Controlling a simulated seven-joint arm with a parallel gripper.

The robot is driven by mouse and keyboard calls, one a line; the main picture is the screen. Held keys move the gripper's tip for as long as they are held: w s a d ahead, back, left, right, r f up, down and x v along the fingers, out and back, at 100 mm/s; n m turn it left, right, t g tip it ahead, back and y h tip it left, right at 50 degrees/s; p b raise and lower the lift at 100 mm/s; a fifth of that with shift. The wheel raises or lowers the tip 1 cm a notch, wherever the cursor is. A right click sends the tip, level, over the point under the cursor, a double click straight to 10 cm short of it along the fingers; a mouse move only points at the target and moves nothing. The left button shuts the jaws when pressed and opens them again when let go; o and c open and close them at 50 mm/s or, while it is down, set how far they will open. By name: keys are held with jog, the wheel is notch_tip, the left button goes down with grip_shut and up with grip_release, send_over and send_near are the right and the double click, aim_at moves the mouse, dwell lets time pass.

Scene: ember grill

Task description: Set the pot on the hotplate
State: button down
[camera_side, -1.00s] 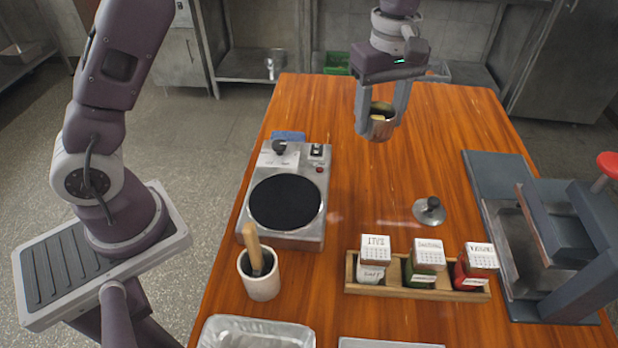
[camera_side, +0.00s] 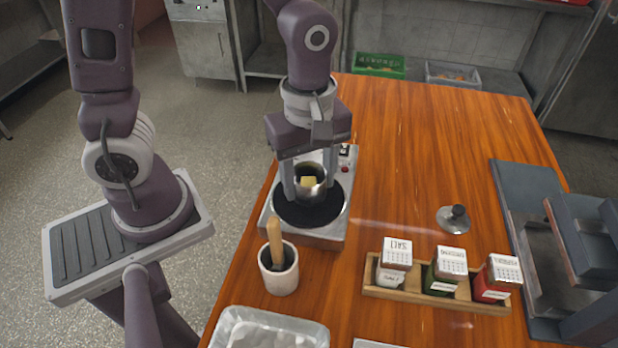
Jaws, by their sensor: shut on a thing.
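The pot (camera_side: 311,192) is a small metal vessel with something yellow (camera_side: 309,182) inside. My gripper (camera_side: 309,190) is shut on the pot, one finger on each side of it. The pot is upright over the round black plate of the hotplate (camera_side: 310,213); I cannot tell whether its base touches the plate. The hotplate has a silver housing with a red light, and its back part is hidden by my gripper. A metal lid with a dark knob (camera_side: 458,216) lies on the table to the right.
A white mortar with a wooden pestle (camera_side: 279,268) stands just in front of the hotplate. A wooden rack (camera_side: 418,293) holds salt and other jars. A foil tray (camera_side: 268,331) is at the front edge, a grey press (camera_side: 560,225) at right. The table's back right is clear.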

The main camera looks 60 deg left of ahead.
jog(key=shift+f, duration=0.3)
jog(key=c, duration=0.6)
grip_release()
notch_tip(320, 180, up, 13)
jog(key=s+a+m+t, duration=0.2)
jog(key=s+m, duration=0.1)
jog(key=m, duration=0.2)
jog(key=s+a+r+m+t, duration=0.1)
jog(key=s+m, duration=0.1)
jog(key=m, duration=0.3)
jog(key=s+a+m+t, duration=0.2)
jog(key=s+m, duration=0.1)
jog(key=m, duration=0.3)
jog(key=shift+s+a+r+t, duration=0.3)
jog(key=shift+s+a+r, duration=0.05)
jog(key=shift+r, duration=0.05)
